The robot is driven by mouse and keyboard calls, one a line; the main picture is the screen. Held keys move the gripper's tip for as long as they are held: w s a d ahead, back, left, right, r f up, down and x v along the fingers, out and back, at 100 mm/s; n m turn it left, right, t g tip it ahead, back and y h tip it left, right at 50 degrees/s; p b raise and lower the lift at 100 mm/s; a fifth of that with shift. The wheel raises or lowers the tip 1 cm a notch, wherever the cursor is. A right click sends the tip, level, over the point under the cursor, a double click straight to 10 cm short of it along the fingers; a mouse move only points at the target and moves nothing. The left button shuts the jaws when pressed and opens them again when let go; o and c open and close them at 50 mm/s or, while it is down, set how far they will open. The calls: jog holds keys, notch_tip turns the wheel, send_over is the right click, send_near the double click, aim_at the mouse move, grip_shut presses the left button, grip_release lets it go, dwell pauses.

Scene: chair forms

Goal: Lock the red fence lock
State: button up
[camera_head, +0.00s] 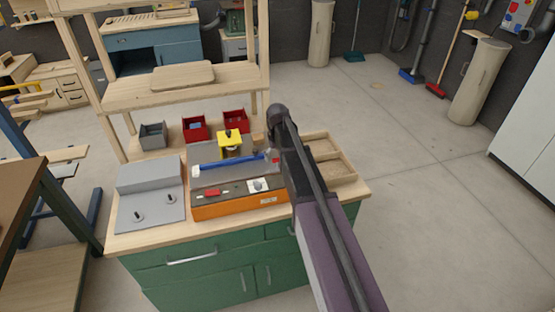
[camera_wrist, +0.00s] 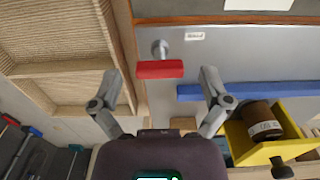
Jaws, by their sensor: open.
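The red fence lock (camera_wrist: 160,69) is a short red bar on a grey round stem, near the middle of the wrist view. It lies crosswise in that picture. In the head view a small red piece of it (camera_head: 275,159) shows beside my arm, at the right end of the blue bar (camera_head: 228,164). My gripper (camera_wrist: 160,77) is open, with one finger on each side of the red bar and clear gaps on both sides. How far the fingertips are from it in depth I cannot tell. In the head view my arm hides the fingers.
The orange-sided machine (camera_head: 240,205) stands on the green workbench (camera_head: 205,263). A yellow holder (camera_wrist: 257,150) with a brown cylinder is at the wrist view's lower right. A wooden tray (camera_wrist: 60,68) lies left of the lock there. Red bins (camera_head: 195,128) stand behind.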

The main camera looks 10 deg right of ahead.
jog(key=c, duration=1.2)
jog(key=shift+o, duration=0.2)
jog(key=shift+m, duration=0.5)
jog(key=m, duration=0.3)
jog(key=shift+m, duration=0.3)
jog(key=m, duration=1.3)
jog(key=shift+s, duration=0.1)
jog(key=shift+m, duration=0.4)
